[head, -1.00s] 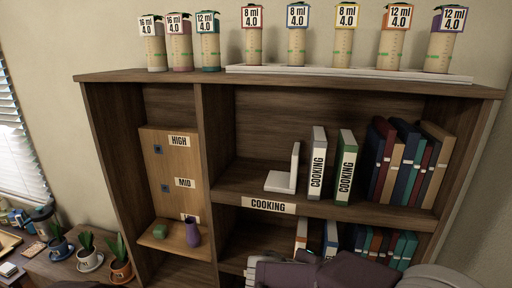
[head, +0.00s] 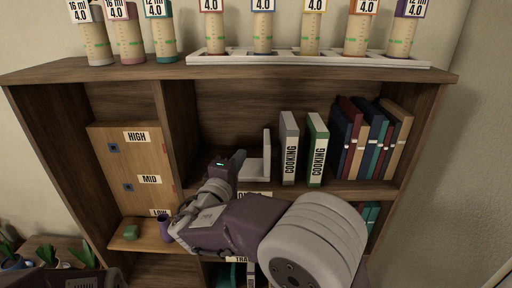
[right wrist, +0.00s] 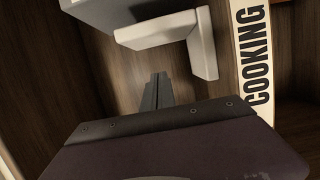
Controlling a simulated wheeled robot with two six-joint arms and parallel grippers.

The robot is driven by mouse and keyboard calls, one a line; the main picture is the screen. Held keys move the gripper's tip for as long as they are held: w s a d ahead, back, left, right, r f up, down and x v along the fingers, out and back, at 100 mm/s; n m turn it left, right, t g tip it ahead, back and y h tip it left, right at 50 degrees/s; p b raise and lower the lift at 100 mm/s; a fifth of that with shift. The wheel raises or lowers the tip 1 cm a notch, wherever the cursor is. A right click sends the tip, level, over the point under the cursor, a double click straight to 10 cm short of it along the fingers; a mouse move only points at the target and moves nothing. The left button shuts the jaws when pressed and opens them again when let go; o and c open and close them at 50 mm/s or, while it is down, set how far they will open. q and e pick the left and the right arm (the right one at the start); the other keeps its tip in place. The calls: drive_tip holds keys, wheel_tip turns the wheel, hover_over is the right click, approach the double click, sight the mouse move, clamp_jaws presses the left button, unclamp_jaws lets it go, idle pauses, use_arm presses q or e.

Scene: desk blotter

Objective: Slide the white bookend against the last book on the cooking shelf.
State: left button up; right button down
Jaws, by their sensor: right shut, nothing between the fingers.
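The white bookend (head: 267,147) stands upright on the cooking shelf, its flat base reaching left. It also shows at the top of the right wrist view (right wrist: 203,45). To its right, across a narrow gap, stands a grey-spined COOKING book (head: 289,150), seen in the right wrist view too (right wrist: 252,60). A green COOKING book (head: 317,150) stands beyond it. My right gripper (head: 239,158) is at the shelf, just left of the bookend. Its fingers (right wrist: 157,90) are shut and empty, apart from the bookend in the wrist view. My left gripper is not in view.
Several leaning books (head: 370,140) fill the shelf's right end. A wooden divider (head: 180,120) bounds the shelf on the left. A board marked HIGH, MID and LOW (head: 130,170) stands in the left bay. Several bottles stand on top in a white rack (head: 300,57).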

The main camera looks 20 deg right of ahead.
sight(266, 156)
drive_tip(key=shift+r+p+x, duration=0.25)
drive_tip(key=shift+p+x, duration=0.15)
drive_tip(key=shift+x, duration=0.7)
drive_tip(key=d, duration=0.1)
drive_tip(key=s+d+p, duration=0.1)
drive_tip(key=d, duration=0.1)
drive_tip(key=shift+f+p, duration=0.2)
drive_tip(key=shift+p, duration=0.1)
drive_tip(key=shift+s+d, duration=0.3)
drive_tip(key=shift+w+f, duration=0.15)
drive_tip(key=d+b, duration=0.2)
drive_tip(key=b, duration=0.1)
drive_tip(key=shift+s+f+b, duration=0.2)
drive_tip(key=shift+s+b, duration=0.1)
drive_tip(key=shift+s, duration=0.05)
drive_tip(key=shift+s+d+r, duration=0.2)
drive_tip(key=shift+d+r, duration=0.1)
drive_tip(key=shift+d, duration=0.05)
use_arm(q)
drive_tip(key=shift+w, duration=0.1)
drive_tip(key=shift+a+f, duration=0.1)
use_arm(e)
drive_tip(key=shift+w+a, duration=0.1)
